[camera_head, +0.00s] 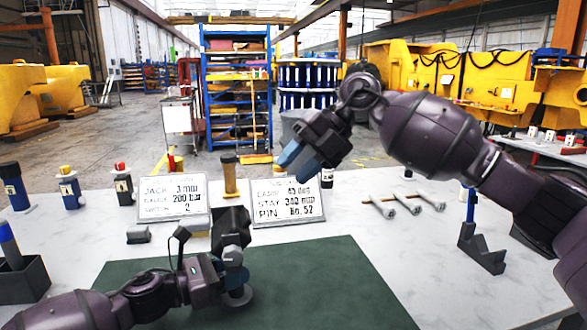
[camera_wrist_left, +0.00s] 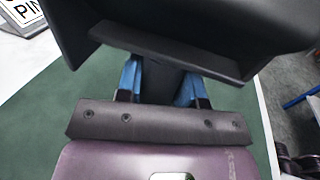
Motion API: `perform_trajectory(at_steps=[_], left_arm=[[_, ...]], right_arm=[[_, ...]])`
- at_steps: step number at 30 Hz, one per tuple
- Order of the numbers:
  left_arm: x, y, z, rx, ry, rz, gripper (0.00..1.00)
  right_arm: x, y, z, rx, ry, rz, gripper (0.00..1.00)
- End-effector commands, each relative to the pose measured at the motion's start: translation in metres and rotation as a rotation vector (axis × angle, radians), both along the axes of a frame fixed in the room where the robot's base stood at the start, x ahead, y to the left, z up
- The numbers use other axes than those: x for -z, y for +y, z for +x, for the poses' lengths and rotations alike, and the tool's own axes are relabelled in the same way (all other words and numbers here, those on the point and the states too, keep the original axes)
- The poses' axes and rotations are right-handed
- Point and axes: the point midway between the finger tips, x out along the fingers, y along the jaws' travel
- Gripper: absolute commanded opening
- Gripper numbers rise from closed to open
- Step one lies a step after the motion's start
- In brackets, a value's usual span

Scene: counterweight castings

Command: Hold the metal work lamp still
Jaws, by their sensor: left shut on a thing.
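The metal work lamp stands on the green mat at the lower middle of the head view, with a dark boxy head (camera_head: 232,222) above a grey stem and a round grey base (camera_head: 238,297). My left gripper (camera_head: 222,267) reaches it from the left at stem height. In the left wrist view its two blue fingers (camera_wrist_left: 160,84) close on the dark stem. The lamp head (camera_wrist_left: 200,35) fills the top of that view and hides much beyond. My right gripper (camera_head: 300,163) hangs empty above the table, its blue fingertips apart, away from the lamp.
The green mat (camera_head: 340,290) covers the table's front middle. Two signs (camera_head: 173,199) (camera_head: 287,200) stand behind the lamp. Bottles (camera_head: 68,187) stand at left, a dark holder (camera_head: 22,280) at front left. Several metal pins (camera_head: 405,204) and a dark notched block (camera_head: 481,250) lie at right.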

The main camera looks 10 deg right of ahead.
Motion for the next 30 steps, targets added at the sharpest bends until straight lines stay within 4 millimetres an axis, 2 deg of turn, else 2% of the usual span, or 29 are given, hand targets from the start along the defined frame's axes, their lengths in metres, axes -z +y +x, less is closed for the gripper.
perform_trajectory(at_steps=[5, 6, 11, 22, 26, 30], left_arm=[[0.0, 0.0, 0.0, 0.0, 0.0, 0.0, 0.0], [0.0, 0.0, 0.0, 0.0, 0.0, 0.0, 0.41], [0.0, 0.0, 0.0, 0.0, 0.0, 0.0, 0.64], [0.0, 0.005, -0.001, -0.001, 0.0, 0.0, 0.64], [0.001, 0.021, -0.006, -0.003, 0.001, 0.002, 0.64], [0.001, 0.046, -0.014, -0.003, 0.002, 0.002, 0.64]], right_arm=[[0.0, 0.0, 0.0, 0.0, 0.0, 0.0, 0.38], [0.0, 0.0, 0.0, 0.0, 0.0, 0.0, 0.38], [0.0, 0.0, 0.0, 0.0, 0.0, 0.0, 0.38], [0.0, 0.0, 0.0, 0.0, 0.0, 0.0, 0.38], [0.0, 0.0, 0.0, 0.0, 0.0, 0.0, 0.38], [0.0, 0.0, 0.0, 0.0, 0.0, 0.0, 0.38]])
